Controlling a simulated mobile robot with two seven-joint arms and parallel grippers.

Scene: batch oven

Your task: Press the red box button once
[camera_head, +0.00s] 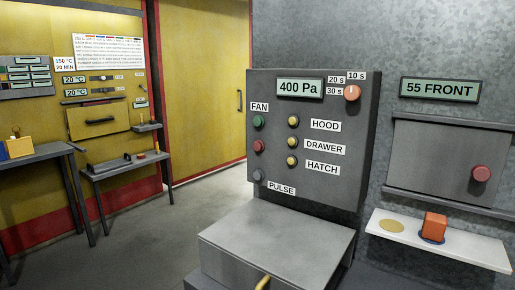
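A grey control box (346,185) stands in the middle. Under its FAN label are a green button (258,122) and a red button (259,146). A grey button (258,175) sits beside the PULSE label. Nothing touches or covers the red button, and I cannot tell whether it is pressed in. An orange-red box (434,225) rests on a blue round spot on a white shelf (482,251) at the right. Neither of my grippers shows in this view.
A grey lidded box (290,235) with a yellow handle juts out below. A hatch (425,160) with a red knob (481,173) is right. Tables stand left.

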